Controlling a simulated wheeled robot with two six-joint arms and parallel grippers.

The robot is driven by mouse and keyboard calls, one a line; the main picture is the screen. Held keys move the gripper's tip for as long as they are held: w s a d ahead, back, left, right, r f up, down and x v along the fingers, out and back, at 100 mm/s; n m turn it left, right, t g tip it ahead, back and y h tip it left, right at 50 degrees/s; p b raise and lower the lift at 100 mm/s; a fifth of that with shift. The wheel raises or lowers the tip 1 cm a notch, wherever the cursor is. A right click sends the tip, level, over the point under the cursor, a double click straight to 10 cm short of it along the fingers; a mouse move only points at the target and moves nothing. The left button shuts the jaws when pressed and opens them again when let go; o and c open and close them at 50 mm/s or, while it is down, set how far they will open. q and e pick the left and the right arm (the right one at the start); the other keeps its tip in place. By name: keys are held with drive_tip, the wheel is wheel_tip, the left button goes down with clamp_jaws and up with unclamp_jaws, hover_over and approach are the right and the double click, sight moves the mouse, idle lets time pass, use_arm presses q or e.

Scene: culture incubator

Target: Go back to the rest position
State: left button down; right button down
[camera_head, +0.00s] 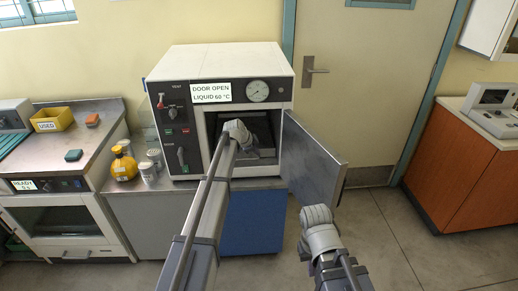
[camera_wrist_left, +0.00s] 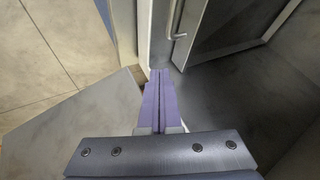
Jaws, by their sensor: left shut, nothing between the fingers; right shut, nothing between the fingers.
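My left arm reaches up from the bottom to the open front of the incubator (camera_head: 225,60). Its grey wrist end is at the opening, and the left gripper (camera_wrist_left: 159,82) shows its purple fingers pressed together in the left wrist view, with nothing between them. My right gripper (camera_head: 317,215) is lower and to the right, in front of the open door's lower edge. It is shut and empty; its fingertips are hard to make out. The incubator door (camera_head: 312,163) stands swung open to the right. A label (camera_head: 210,92) on the incubator reads DOOR OPEN, LIQUID 60 °C.
A yellow bottle (camera_head: 124,165) and small metal cans (camera_head: 148,172) stand left of the incubator. A yellow USED bin (camera_head: 52,119) sits on the left bench. An orange cabinet (camera_head: 450,165) stands at right. Floor (camera_head: 385,240) is clear between the incubator door and the cabinet.

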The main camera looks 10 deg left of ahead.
use_arm(q)
drive_tip(key=s+d+f+n+g+y, duration=0.15)
drive_tip(key=s+d, duration=0.35)
drive_tip(key=s, duration=0.6)
drive_tip(key=s+d+n+g+p, duration=0.1)
drive_tip(key=s+d+n+g, duration=0.3)
drive_tip(key=s, duration=0.7)
drive_tip(key=s+d+f+n+y, duration=0.1)
drive_tip(key=s+d, duration=0.5)
drive_tip(key=s, duration=0.5)
drive_tip(key=s+n+g+y, duration=0.1)
drive_tip(key=s+n, duration=0.2)
drive_tip(key=s, duration=1)
drive_tip(key=shift+a+g+y, duration=0.35)
drive_tip(key=shift+p, duration=0.3)
